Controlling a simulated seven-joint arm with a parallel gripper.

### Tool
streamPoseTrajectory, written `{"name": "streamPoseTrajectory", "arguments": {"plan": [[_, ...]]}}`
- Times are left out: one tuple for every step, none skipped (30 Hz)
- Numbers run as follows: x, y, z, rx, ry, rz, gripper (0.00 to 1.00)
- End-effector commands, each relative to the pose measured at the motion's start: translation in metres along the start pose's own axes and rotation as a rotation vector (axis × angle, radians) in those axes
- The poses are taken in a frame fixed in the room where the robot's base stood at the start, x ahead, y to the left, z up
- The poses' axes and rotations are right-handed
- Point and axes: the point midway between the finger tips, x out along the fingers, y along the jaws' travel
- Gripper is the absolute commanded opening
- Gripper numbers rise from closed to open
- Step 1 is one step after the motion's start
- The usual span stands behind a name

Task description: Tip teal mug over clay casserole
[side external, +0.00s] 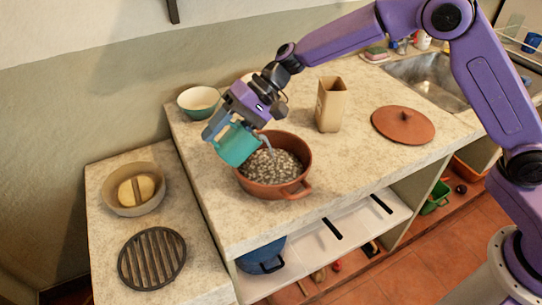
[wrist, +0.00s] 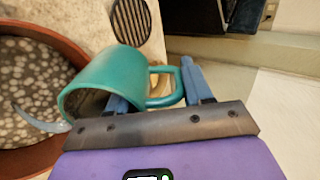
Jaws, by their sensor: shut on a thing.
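The teal mug (side external: 237,146) is tilted over the left rim of the clay casserole (side external: 304,150), its mouth facing the pot. A pale, clear stream (wrist: 40,121) curves from the mug's lip into the casserole; it also shows in the side view (side external: 267,143). The casserole is open and holds a grey-and-white speckled mass. In the wrist view, the mug (wrist: 105,72) is left of centre, its handle between my blue fingers. My gripper (side external: 217,127) is shut on the mug. The mug's inside is mostly hidden.
A terracotta lid (side external: 403,128) lies on the counter at right. A lower ledge at left holds a bowl with a yellowish thing (side external: 136,190) and a dark round grate (side external: 152,259).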

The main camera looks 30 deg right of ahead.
Motion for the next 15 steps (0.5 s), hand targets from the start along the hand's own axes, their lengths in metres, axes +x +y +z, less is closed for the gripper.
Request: {"name": "streamPoseTrajectory", "arguments": {"plan": [[-0.0009, 0.0004, -0.0004, 0.000, 0.001, -0.012, 0.00], [-0.0009, 0.0007, -0.0002, 0.001, 0.001, -0.019, 0.00], [-0.0010, 0.0008, -0.0003, 0.000, 0.001, -0.029, 0.00], [-0.0012, 0.0008, -0.0004, 0.000, 0.002, -0.033, 0.00], [-0.0014, 0.0009, -0.0006, 0.000, 0.003, -0.038, 0.00], [-0.0017, 0.0015, -0.0007, 0.000, 0.003, -0.045, 0.00], [-0.0018, 0.0021, -0.0006, 0.000, 0.002, -0.051, 0.00], [-0.0017, 0.0023, -0.0004, 0.001, 0.001, -0.059, 0.00], [-0.0017, 0.0031, -0.0002, 0.000, 0.000, -0.069, 0.00], [-0.0019, 0.0032, -0.0003, 0.001, 0.001, -0.074, 0.00], [-0.0021, 0.0035, -0.0004, 0.001, 0.001, -0.079, 0.00], [-0.0023, 0.0041, -0.0004, 0.000, 0.001, -0.087, 0.00], [-0.0023, 0.0044, -0.0002, 0.001, 0.000, -0.094, 0.00], [-0.0024, 0.0047, -0.0001, 0.001, 0.001, -0.102, 0.00], [-0.0029, 0.0054, -0.0004, 0.001, 0.002, -0.112, 0.00]]}}
